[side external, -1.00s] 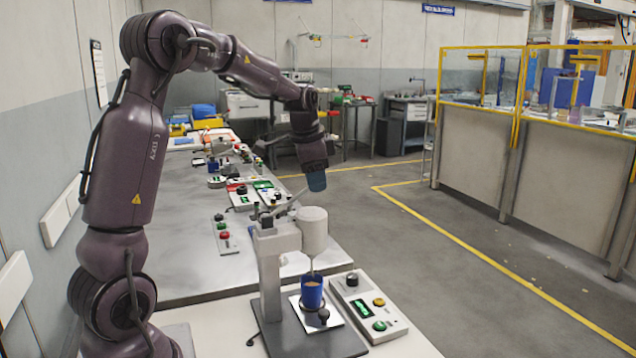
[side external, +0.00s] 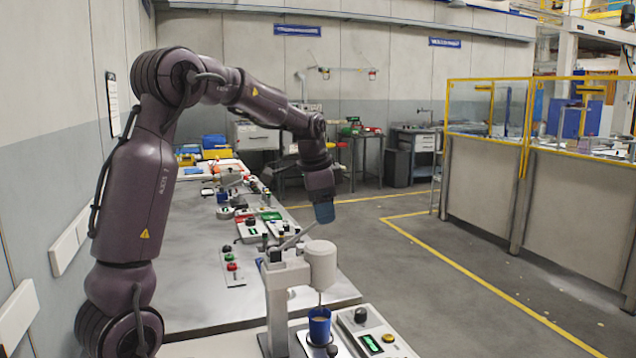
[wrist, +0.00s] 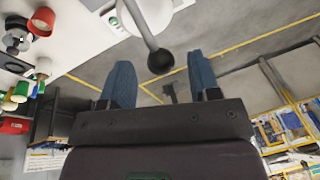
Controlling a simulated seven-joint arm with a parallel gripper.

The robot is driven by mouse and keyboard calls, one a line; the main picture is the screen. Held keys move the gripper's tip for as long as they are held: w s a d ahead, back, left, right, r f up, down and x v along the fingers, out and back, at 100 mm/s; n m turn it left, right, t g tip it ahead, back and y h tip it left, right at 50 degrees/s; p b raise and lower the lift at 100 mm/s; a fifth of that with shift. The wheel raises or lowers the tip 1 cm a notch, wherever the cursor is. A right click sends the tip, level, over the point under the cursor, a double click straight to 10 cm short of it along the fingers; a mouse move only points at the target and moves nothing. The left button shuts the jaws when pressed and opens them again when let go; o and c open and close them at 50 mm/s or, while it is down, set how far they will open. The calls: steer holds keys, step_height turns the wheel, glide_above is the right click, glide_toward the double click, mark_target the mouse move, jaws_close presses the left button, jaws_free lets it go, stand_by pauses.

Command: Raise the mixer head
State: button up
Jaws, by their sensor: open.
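The mixer has a light grey column (side external: 277,300) and a pale rounded mixer head (side external: 320,263), which sits level over a blue cup (side external: 319,326). A thin lever (side external: 297,237) slants up from the top of the mixer toward my gripper (side external: 325,213). In the wrist view the lever rod (wrist: 141,24) ends in a black ball knob (wrist: 161,62). My gripper (wrist: 159,66) is open, its two blue fingers on either side of the knob's position. Whether they touch it is not visible. The mixer head also shows at the top (wrist: 168,10).
A control box (side external: 372,335) with knobs, buttons and a green display stands right of the mixer. A button panel (side external: 231,266) lies on the metal bench to the left, with more devices behind. Open floor lies to the right, before a yellow-framed barrier (side external: 485,175).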

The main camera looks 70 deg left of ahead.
steer(key=v, duration=1.2)
steer(key=shift+f, duration=0.1)
steer(key=s+d+f+n+t, duration=0.1)
steer(key=s+d+f, duration=0.2)
steer(key=d, duration=0.5)
steer(key=s+d+f+t+h, duration=0.1)
steer(key=s+d+f, duration=0.2)
steer(key=s+d, duration=0.3)
steer(key=s+d+f+n+t, duration=0.1)
steer(key=s+d+f, duration=0.2)
steer(key=d, duration=0.6)
steer(key=shift+s+d+n, duration=0.3)
steer(key=shift+s+d, duration=0.1)
steer(key=shift+s, duration=0.25)
steer(key=shift+f, duration=0.1)
